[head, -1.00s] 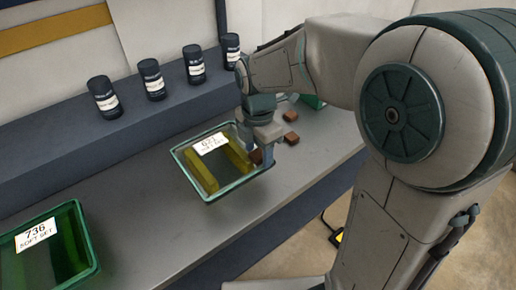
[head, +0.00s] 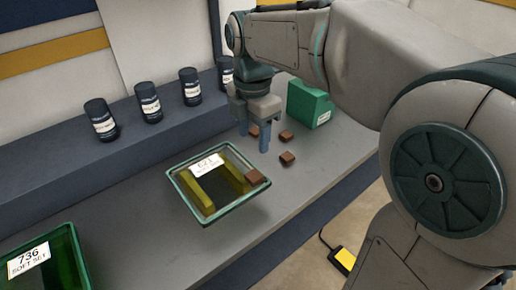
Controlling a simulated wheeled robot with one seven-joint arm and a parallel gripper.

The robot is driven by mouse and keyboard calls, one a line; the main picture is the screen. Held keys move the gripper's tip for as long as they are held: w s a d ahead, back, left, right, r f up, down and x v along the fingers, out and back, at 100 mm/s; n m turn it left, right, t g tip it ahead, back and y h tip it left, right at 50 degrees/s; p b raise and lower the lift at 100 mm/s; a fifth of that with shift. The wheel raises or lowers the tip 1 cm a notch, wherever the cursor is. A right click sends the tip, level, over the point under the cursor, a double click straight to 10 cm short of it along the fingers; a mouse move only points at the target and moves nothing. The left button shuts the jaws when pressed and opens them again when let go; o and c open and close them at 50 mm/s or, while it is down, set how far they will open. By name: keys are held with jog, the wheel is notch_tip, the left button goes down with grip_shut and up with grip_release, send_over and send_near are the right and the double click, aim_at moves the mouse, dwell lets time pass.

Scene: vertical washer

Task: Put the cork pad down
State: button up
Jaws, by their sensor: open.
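A brown cork pad (head: 257,177) sits at the right corner of the middle green-rimmed tray (head: 187,210), beside a yellow bar in it. I cannot tell whether it lies on the rim or inside. Other brown pads lie on the grey bench to the right of the tray: one (head: 287,158) nearer, one (head: 286,135) farther back, and one (head: 253,131) partly behind my gripper. My gripper (head: 254,142) is open and empty, fingers down, above the bench behind the tray's right corner. It is apart from the pad at the tray.
A second green tray (head: 84,262), labelled 736 SOFT SET, stands at the lower left. A green box (head: 309,104) stands at the back right. Several dark labelled canisters (head: 149,101) line the raised blue shelf (head: 60,157). Bare bench lies between the trays.

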jog(key=s+d+f+m+t, duration=0.1)
jog(key=s+d+f+m, duration=0.3)
jog(key=m, duration=0.8)
jog(key=s+d+f+m+t, duration=0.2)
jog(key=s+d+f+m, duration=0.2)
jog(key=s+d+m, duration=0.4)
jog(key=m, duration=0.4)
jog(key=shift+s+f+m, duration=0.2)
jog(key=shift+m, duration=0.2)
